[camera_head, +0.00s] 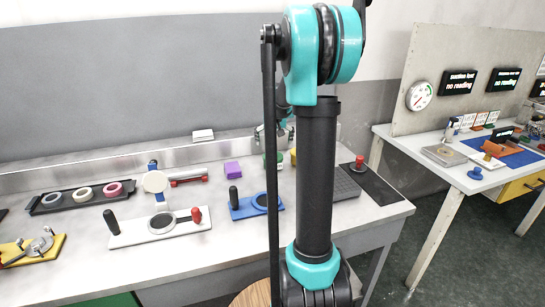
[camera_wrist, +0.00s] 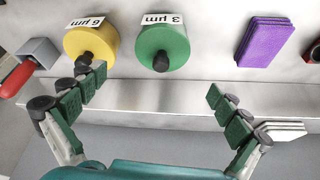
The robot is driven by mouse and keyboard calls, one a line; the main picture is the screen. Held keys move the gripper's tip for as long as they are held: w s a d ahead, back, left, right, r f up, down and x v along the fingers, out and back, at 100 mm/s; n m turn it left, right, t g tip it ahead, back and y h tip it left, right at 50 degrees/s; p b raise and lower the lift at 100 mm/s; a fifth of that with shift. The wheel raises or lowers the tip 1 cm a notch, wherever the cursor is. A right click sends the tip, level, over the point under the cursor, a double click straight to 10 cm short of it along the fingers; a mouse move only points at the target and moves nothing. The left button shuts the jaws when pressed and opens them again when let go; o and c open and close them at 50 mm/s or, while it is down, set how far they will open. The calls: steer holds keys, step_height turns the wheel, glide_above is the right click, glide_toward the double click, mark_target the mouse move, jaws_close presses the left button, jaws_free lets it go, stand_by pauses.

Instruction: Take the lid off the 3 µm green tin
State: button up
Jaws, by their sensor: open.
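The green tin (camera_wrist: 165,40) carries a 3 µm label and stands in the upper middle of the wrist view. Its lid has a black knob (camera_wrist: 161,62) and appears to be on the tin. In the head view the tin is largely hidden behind my arm. My gripper (camera_wrist: 158,86) is open and empty. Its fingers are spread wide to either side, below the tin in the wrist view and not touching it. The left finger is close to the black knob of the yellow tin. In the head view my gripper is mostly hidden by my arm.
A yellow 6 µm tin (camera_wrist: 90,40) stands just left of the green one. A purple block (camera_wrist: 264,42) lies to the right, with white slabs (camera_wrist: 280,131) nearer the wall. The bench (camera_head: 230,240) also bears a blue fixture (camera_head: 249,207) and a dark tray (camera_head: 64,206).

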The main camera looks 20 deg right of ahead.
mark_target(273, 150)
steer(key=shift+x, duration=3.65)
steer(key=shift+w+a, duration=0.1)
steer(key=shift+c, duration=0.6)
steer(key=c, duration=1)
steer(key=shift+r, duration=0.2)
